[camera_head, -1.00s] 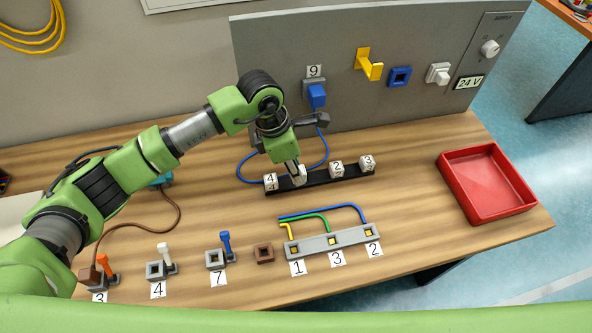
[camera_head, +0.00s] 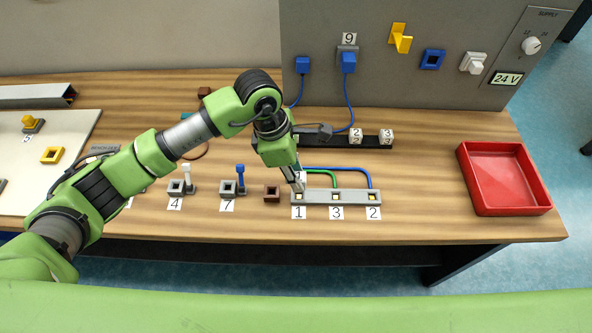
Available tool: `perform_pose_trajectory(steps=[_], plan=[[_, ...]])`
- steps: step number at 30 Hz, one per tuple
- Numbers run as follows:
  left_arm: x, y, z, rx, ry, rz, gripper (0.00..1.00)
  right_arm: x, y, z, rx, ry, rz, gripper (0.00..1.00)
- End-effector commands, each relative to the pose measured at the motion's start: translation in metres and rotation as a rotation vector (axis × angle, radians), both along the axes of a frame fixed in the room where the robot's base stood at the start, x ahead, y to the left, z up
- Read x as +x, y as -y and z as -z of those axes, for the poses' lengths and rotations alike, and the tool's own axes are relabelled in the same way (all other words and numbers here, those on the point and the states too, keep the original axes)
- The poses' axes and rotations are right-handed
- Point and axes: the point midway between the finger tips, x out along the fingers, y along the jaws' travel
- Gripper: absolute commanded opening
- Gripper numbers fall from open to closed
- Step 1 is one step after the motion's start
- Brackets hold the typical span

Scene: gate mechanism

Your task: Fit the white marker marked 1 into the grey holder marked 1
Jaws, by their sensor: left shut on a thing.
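My left gripper (camera_head: 298,186) is shut on a white marker (camera_head: 302,178). The marker is mostly hidden by the fingers, and its number cannot be read. The gripper is just above the left end of the grey holder strip (camera_head: 317,197), at the square slot over label 1 (camera_head: 298,213). Whether the marker touches the slot cannot be told. The strip's other slots stand over labels 3 (camera_head: 336,213) and 2 (camera_head: 374,213). White markers 2 (camera_head: 355,136) and 3 (camera_head: 386,136) stand in the black rack (camera_head: 371,143) behind. My right gripper is not in view.
A red tray (camera_head: 502,208) stands at the right. A brown square socket (camera_head: 271,194) lies left of the strip, beside the blue lever (camera_head: 240,178) and white lever (camera_head: 187,178). Coloured wires run behind the strip. The table front is clear.

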Motion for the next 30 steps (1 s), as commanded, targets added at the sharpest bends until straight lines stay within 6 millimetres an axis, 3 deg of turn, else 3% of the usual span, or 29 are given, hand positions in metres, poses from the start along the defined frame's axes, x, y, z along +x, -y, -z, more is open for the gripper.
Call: perform_pose_trajectory(steps=[9, 30], plan=[[0.000, 0.001, 0.029, -0.002, 0.000, -0.001, 0.00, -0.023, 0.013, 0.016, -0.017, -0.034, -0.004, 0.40], [0.001, 0.000, 0.043, 0.000, 0.002, -0.001, 0.00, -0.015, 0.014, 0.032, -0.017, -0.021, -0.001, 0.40]])
